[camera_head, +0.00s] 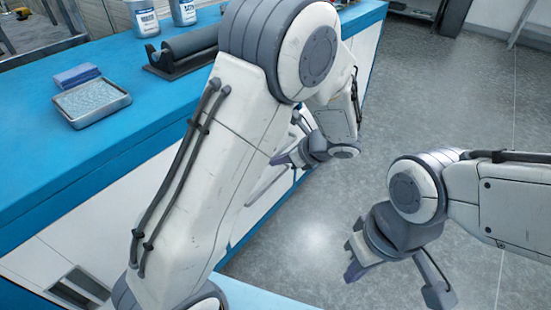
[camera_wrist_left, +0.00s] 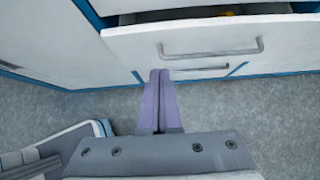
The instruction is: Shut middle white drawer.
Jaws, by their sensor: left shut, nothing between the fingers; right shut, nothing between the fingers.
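The white drawer (camera_wrist_left: 290,38) stands pulled out in the left wrist view, with a dark gap above its front and a bit of yellow inside. Its grey bar handle (camera_wrist_left: 210,52) runs across the front. My left gripper (camera_wrist_left: 158,72) is shut and empty; its purple fingertips overlap the lower edge of the drawer front, left of the handle's middle. I cannot tell whether they touch it. In the head view my left gripper (camera_head: 276,160) is beside the cabinet front, and my arm hides most of the drawer. My right gripper (camera_head: 354,268) is shut and empty over the floor.
The blue counter (camera_head: 120,160) bears a metal tray (camera_head: 92,103), a blue block (camera_head: 76,76), a black roller device (camera_head: 190,50) and white bottles (camera_head: 145,18). Another handle (camera_wrist_left: 205,70) shows below the drawer. The grey floor (camera_head: 440,90) on the right is clear.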

